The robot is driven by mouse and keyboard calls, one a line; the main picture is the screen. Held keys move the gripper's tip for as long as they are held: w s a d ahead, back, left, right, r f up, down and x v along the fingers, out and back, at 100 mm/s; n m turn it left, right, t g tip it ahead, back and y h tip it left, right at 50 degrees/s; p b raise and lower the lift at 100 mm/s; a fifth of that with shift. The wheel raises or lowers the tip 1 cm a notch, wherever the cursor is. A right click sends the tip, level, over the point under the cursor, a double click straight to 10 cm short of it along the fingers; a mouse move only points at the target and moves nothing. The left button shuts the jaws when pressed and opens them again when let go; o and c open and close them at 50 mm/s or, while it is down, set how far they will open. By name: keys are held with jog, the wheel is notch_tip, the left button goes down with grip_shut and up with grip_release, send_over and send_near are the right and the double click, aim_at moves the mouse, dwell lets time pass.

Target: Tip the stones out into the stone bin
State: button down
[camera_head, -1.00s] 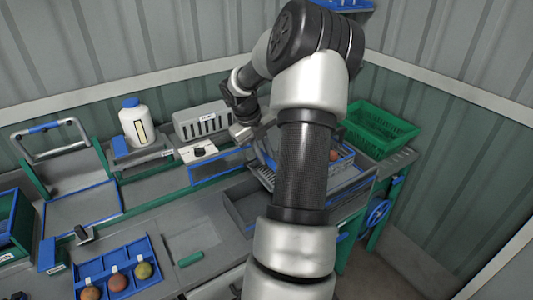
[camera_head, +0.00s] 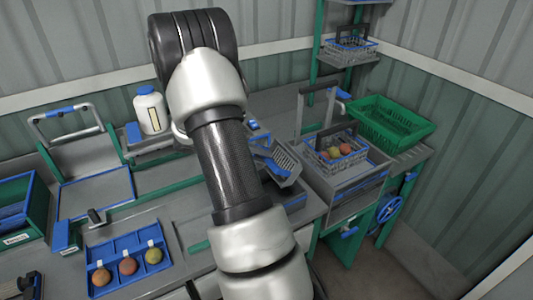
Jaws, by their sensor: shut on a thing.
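A grey slotted tray or scoop (camera_head: 285,168) with blue parts shows just right of my forearm, tilted, its lower end over or beside a grey open bin. Only the right part of that grey bin (camera_head: 296,202) shows past my arm; whether it is the stone bin I cannot tell. No stones can be made out. My gripper is hidden behind my own arm, so its hold on the slotted tray cannot be seen.
A white bottle (camera_head: 151,110) stands at the back. A second wire basket (camera_head: 350,48) is on a shelf.

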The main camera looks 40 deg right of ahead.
jog(key=w+a+f+g+h+b, duration=0.1)
jog(key=a+f+h+b, duration=0.3)
jog(key=h+b, duration=0.4)
jog(key=shift+w+a+f+g+b, duration=0.2)
jog(key=shift+a+f+g+b, duration=0.35)
jog(key=shift+b, duration=1.6)
jog(key=shift+d+f, duration=0.15)
jog(key=shift+f, duration=0.1)
jog(key=p, duration=0.3)
